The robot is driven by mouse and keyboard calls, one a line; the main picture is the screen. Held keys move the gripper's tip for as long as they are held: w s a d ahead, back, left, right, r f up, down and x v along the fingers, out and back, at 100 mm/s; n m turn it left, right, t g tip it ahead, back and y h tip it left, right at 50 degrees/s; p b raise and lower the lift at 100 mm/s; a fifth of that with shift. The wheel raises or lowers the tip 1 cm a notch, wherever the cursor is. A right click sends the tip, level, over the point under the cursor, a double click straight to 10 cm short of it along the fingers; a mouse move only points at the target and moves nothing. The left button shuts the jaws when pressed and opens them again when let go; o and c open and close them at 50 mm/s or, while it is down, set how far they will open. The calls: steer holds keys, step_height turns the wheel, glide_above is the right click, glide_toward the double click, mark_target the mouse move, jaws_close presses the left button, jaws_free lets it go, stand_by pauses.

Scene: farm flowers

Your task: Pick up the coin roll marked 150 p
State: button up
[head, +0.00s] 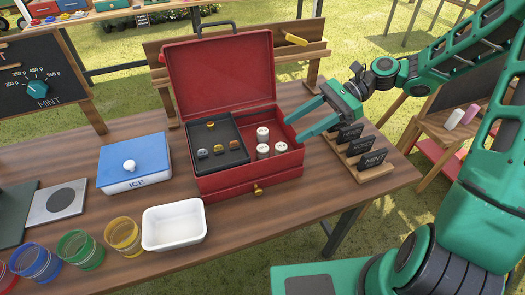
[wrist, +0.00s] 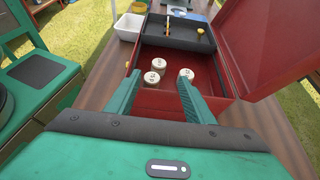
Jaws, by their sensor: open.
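Three whitish coin rolls stand upright in the right part of an open red cash box (head: 240,182): a back one (head: 263,134), a front-left one (head: 263,151) and a front-right one (head: 281,149). The wrist view shows the same three rolls, one farther off (wrist: 159,64), one at left (wrist: 151,78) and one at right (wrist: 186,73). Their tops carry dark marks too small to read, so I cannot tell which is 150 p. My gripper (head: 295,130) is open and empty at the box's right side, its green fingers (wrist: 160,82) pointing toward the rolls.
A dark coin tray (head: 232,163) fills the box's left part; the raised red lid (head: 220,75) stands behind. A dark card stand (head: 362,165) is close to the right. A white tub (head: 174,226), blue ICE box (head: 134,160) and coloured glasses (head: 80,250) are left and front.

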mark_target(266, 147)
steer(key=x, duration=0.9)
steer(key=shift+s+a+f, duration=0.1)
steer(key=shift+a+f, duration=0.1)
steer(key=shift+a, duration=0.15)
jaws_close()
